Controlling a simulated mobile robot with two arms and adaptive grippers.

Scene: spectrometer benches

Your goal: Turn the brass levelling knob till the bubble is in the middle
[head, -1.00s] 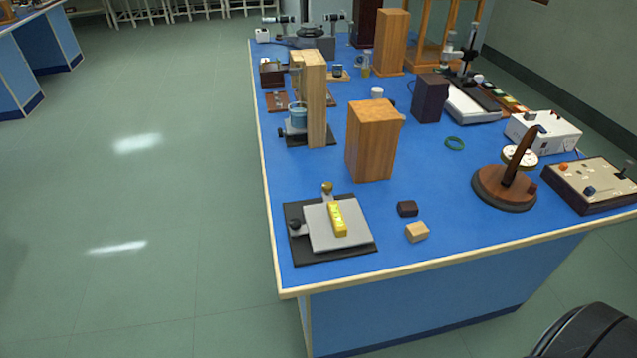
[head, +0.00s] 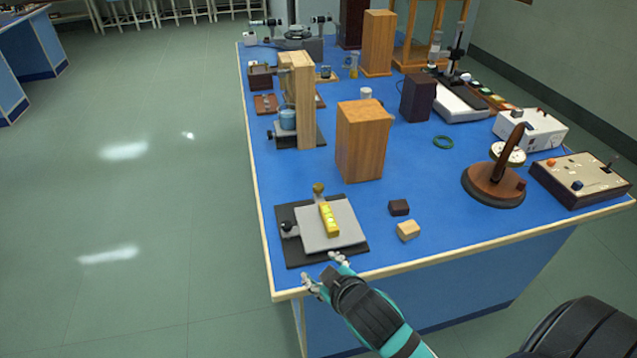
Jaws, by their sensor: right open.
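The brass levelling knob (head: 319,188) stands at the back edge of a grey levelling plate (head: 345,233) on a black base (head: 300,254), near the table's front left corner. A yellow bubble level (head: 329,219) lies on the plate. The bubble is too small to make out. A black knob (head: 287,226) sits at the plate's left side. My right gripper (head: 324,268) is open and empty at the table's front edge, just in front of the base and apart from the brass knob. My left gripper is not in view.
A dark block (head: 399,207) and a light wooden block (head: 408,230) lie right of the plate. A tall wooden block (head: 361,145) stands behind it. A round wooden stand (head: 494,185) is farther right. The blue table top between them is clear.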

